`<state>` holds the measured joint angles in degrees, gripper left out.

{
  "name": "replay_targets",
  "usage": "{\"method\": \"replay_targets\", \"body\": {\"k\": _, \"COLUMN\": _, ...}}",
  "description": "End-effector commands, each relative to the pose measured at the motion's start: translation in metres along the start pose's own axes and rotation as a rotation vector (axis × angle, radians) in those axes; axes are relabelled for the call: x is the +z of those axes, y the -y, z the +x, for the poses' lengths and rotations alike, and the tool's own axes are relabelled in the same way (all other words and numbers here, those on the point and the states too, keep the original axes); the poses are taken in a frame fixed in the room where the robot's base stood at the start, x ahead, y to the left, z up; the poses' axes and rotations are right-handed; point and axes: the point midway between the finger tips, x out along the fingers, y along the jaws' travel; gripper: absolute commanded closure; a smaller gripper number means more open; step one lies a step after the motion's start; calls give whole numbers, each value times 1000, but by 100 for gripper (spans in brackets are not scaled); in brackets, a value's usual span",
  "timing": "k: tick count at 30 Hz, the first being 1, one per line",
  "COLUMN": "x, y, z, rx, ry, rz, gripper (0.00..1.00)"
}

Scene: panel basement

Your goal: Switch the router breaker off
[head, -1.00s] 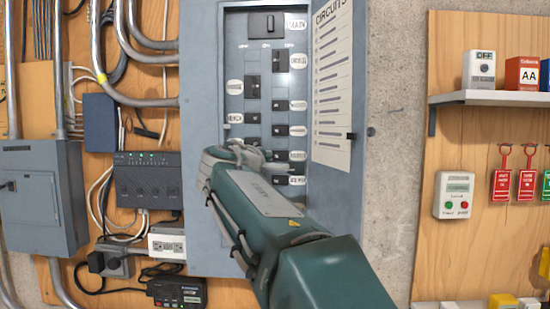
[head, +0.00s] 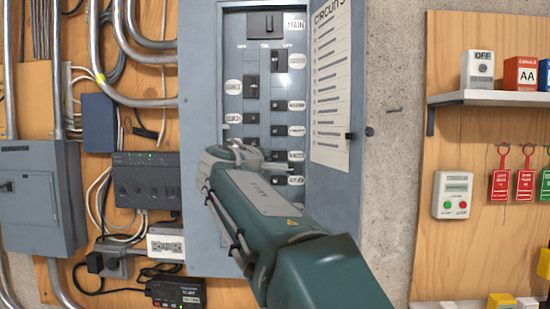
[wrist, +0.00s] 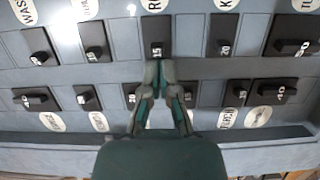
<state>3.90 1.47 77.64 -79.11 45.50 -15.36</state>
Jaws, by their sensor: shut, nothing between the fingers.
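The breaker panel (head: 265,85) is an open grey box with two columns of black breakers and white oval labels. In the wrist view, a black breaker marked 15 (wrist: 156,42) lies just beyond my fingertips; its cut-off label (wrist: 155,5) seems to begin with R, and I cannot read the rest. My gripper (wrist: 158,70) is shut and empty, its tips at the lower edge of that breaker; I cannot tell whether they touch it. In the head view my gripper (head: 240,150) covers the panel's lower left breakers. Whether the breaker is on or off is unclear.
Neighbouring breakers lie close on both sides (wrist: 95,42) (wrist: 222,42), with another row below. The panel door (head: 333,100) stands open at the right. A black box with green lights (head: 147,180) hangs left of the panel; a shelf (head: 490,98) is at the right.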

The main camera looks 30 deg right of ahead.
Motion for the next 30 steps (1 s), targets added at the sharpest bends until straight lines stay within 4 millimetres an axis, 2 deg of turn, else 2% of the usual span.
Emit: {"method": "replay_targets", "body": {"k": 30, "x": 7, "y": 0, "z": 2, "rx": 0, "ry": 0, "rz": 0, "gripper": 100}}
